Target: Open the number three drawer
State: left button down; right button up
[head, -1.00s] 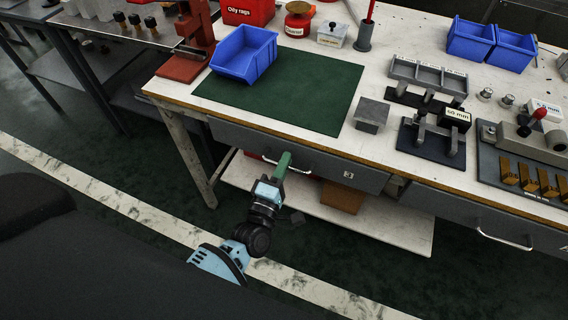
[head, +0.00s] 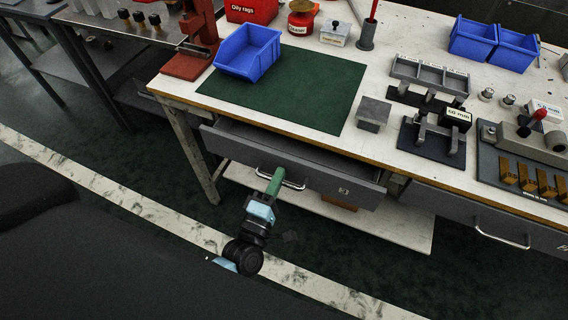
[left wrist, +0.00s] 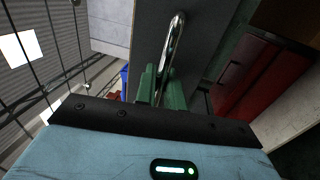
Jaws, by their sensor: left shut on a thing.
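A grey drawer (head: 320,178) under the workbench stands partly out, with its dark inside showing behind the front panel. Its small number label (head: 344,191) is hard to read. My left gripper (head: 277,179) is shut on the drawer's metal bar handle (head: 295,184). The left wrist view shows the green fingers (left wrist: 160,88) on either side of the shiny handle (left wrist: 174,45). A second grey drawer (head: 460,210) at the right is shut, with its own handle (head: 502,239). My right gripper is out of view.
The bench top (head: 400,45) carries a green mat (head: 300,100), a blue bin (head: 247,54), a grey block (head: 373,113) and several fixtures. A lower shelf (head: 390,222) lies under the drawer. Open floor lies in front of the bench.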

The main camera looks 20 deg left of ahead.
pick_arm(q)
jog(key=s+p, duration=0.1)
jog(key=s, duration=1.7)
jog(key=shift+s+a, duration=0.3)
jog(key=shift+s, duration=0.05)
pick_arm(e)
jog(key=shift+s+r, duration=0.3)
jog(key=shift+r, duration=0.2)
pick_arm(q)
jog(key=c, duration=1.9)
grip_release()
jog(key=s, duration=0.2)
jog(key=s+f+b, duration=0.1)
jog(key=s, duration=0.4)
jog(key=shift+s+a+f, duration=0.15)
jog(key=shift+s+f, duration=0.05)
jog(key=shift+s, duration=0.15)
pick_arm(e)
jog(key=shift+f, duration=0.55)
